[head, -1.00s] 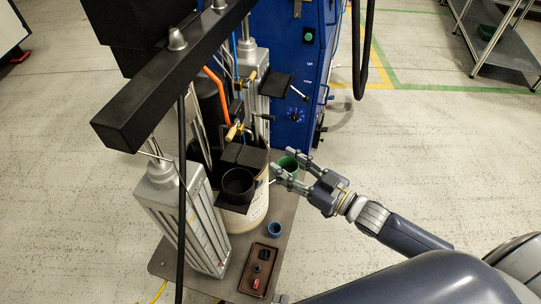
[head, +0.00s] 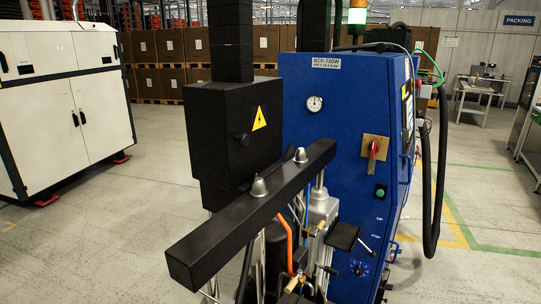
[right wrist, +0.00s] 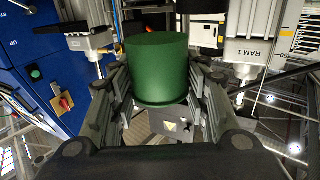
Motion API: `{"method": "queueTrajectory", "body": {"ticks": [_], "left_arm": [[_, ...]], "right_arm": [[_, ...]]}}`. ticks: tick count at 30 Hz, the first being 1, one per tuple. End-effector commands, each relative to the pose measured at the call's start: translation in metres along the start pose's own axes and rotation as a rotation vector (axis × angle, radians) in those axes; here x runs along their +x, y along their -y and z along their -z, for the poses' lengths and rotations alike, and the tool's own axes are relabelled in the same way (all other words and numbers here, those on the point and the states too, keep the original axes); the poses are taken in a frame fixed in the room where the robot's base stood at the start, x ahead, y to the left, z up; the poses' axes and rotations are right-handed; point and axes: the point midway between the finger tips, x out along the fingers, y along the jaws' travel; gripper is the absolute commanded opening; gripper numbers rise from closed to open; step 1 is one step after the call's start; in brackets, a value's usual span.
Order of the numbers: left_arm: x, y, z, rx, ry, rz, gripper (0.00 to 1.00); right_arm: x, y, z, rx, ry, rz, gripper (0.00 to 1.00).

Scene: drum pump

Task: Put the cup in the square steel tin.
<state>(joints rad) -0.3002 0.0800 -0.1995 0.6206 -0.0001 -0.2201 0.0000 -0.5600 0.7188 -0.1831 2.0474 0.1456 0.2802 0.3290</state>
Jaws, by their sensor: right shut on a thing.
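The green cup (right wrist: 157,62) is between the fingers of my right gripper (right wrist: 159,92) in the right wrist view. The fingers are shut on its sides. Its flat closed end faces the top of that picture, which looks upside down, with ceiling lights near the bottom. The cup's mouth is hidden. In the head view, neither gripper nor the cup shows now. I cannot make out the square steel tin in either view now. My left gripper is not in view.
A blue machine cabinet (head: 338,140) stands behind a black crossbar (head: 255,213) and a black box (head: 235,130) with a warning triangle. A ram cylinder (right wrist: 245,62) shows in the right wrist view. Open floor (head: 110,225) lies to the left.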

Motion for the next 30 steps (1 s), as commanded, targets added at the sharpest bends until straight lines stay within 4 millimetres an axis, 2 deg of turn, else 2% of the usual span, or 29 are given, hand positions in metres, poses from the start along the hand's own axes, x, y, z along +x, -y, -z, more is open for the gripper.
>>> {"method": "queueTrajectory", "body": {"ticks": [1, 6, 12, 19, 30], "left_arm": [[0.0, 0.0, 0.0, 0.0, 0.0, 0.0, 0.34], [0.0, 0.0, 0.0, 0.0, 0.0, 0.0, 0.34], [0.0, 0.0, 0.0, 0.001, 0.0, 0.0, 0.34], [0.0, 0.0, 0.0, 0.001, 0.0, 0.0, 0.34], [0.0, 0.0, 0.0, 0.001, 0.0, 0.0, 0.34]], "right_arm": [[0.0, 0.01, 0.004, 0.01, -0.006, -0.02, 0.2], [0.001, 0.031, 0.016, 0.009, -0.006, -0.1, 0.2], [-0.001, 0.043, 0.032, 0.008, -0.004, -0.207, 0.2], [-0.01, 0.043, 0.051, 0.007, -0.002, -0.348, 0.2], [-0.029, 0.03, 0.069, 0.002, 0.001, -0.526, 0.2]]}}
